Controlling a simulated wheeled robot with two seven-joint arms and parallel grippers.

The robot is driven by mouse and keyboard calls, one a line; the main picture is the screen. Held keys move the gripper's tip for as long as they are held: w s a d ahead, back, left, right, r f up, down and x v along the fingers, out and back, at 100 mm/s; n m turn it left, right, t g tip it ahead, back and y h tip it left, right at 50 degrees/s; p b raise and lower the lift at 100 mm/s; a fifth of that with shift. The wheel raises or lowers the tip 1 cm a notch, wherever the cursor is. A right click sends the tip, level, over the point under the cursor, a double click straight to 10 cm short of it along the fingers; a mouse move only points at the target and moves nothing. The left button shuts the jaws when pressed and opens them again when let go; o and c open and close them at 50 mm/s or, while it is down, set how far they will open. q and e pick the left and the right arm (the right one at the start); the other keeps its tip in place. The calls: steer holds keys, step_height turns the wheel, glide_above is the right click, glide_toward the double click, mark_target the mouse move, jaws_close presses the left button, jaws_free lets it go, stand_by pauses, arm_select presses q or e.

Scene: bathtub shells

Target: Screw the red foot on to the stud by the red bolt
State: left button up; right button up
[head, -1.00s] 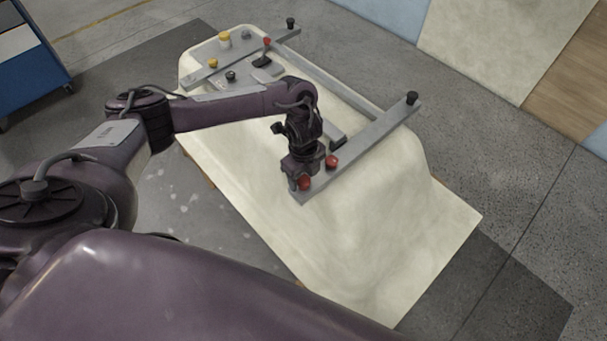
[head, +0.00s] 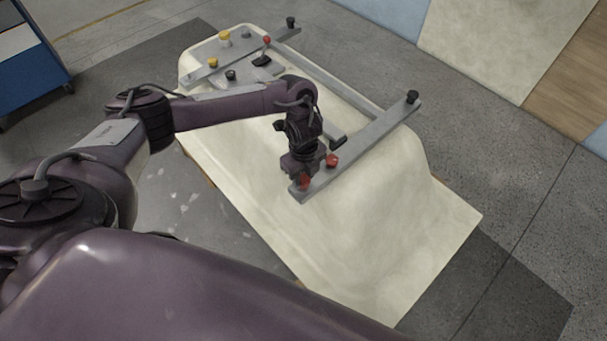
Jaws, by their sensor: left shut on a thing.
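The red foot (head: 305,181) sits at the near end of the grey cross bar (head: 366,144) on the upturned bathtub shell. My left gripper (head: 303,174) points down over that end and is shut on the red foot. The gripper hides part of the foot and any stud under it, so I cannot tell how far it sits on the stud. The red bolt (head: 332,160) stands on the bar just right of the gripper, apart from the foot. My right gripper is not in view.
A black foot (head: 413,97) stands at the bar's far end. A blue cabinet (head: 28,75) stands at left.

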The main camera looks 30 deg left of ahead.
arm_select(q)
steer(key=m+b, duration=0.2)
steer(key=m, duration=0.2)
steer(key=shift+f+b, duration=0.15)
steer(key=shift+b, duration=0.15)
steer(key=m+b, duration=0.3)
steer(key=m, duration=0.2)
steer(key=shift+m, duration=0.3)
steer(key=m, duration=0.2)
steer(key=shift+m+b, duration=0.3)
steer(key=shift+b, duration=0.1)
steer(key=o, duration=1.1)
steer(key=shift+c, duration=0.2)
steer(key=shift+c, duration=0.8)
steer(key=shift+r, duration=0.2)
